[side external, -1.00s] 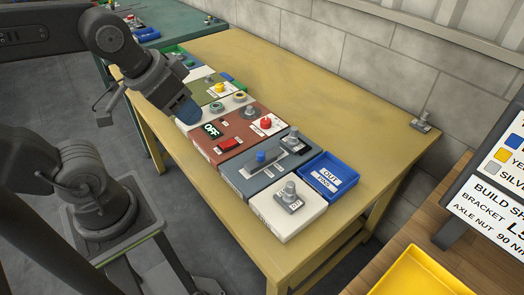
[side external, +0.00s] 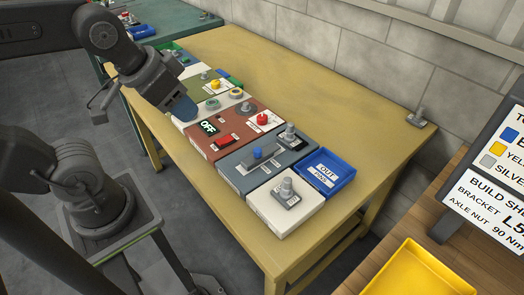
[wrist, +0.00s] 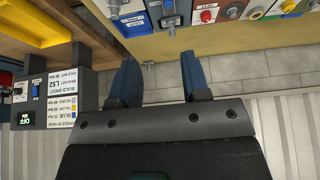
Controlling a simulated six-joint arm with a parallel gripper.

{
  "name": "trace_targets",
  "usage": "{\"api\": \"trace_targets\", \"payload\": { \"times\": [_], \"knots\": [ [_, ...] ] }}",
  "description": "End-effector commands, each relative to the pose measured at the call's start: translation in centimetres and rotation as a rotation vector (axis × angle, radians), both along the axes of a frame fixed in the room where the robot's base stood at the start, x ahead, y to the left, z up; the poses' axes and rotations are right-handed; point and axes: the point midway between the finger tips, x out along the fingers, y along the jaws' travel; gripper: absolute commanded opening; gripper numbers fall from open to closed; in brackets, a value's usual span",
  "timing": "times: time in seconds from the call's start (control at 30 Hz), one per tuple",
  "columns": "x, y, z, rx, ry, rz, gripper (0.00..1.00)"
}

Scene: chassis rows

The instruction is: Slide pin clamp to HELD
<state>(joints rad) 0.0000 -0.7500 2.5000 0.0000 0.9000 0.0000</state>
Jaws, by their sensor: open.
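A grey panel (side external: 238,172) on the yellow bench carries a blue knob (side external: 258,153) on a slot, which looks like the slider for the pin clamp. A grey metal post (side external: 290,134) stands at the panel's far right end. Their labels are too small to read, so I cannot tell which marking the knob is at. My gripper (side external: 182,108) is above the far left part of the panel row, apart from the blue knob. In the wrist view its two blue fingers (wrist: 160,82) are spread with nothing between them.
A red-brown panel (side external: 198,147) with an OFF display is beside the grey one. A white block (side external: 270,217) with a metal post is at the near end, and a blue tray (side external: 343,184) is behind it.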

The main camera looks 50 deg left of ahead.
Motion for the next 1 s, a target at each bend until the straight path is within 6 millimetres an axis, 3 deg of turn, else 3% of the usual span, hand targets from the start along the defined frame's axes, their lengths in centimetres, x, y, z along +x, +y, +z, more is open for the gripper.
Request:
{"api": "trace_targets", "payload": {
  "times": [0.23,0.47,0.7,0.83,1.0],
  "knots": [
    [1.9,0.1,0.1,0.036,0.055,-0.068,0.5],
    [8.0,0.5,-1.3,0.126,0.212,-0.298,0.5],
    [14.4,0.9,-5.4,0.179,0.367,-0.562,0.5],
    [16.8,1.2,-7.9,0.188,0.426,-0.676,0.5],
    [18.3,1.4,-9.8,0.192,0.461,-0.757,0.5]
  ]
}}
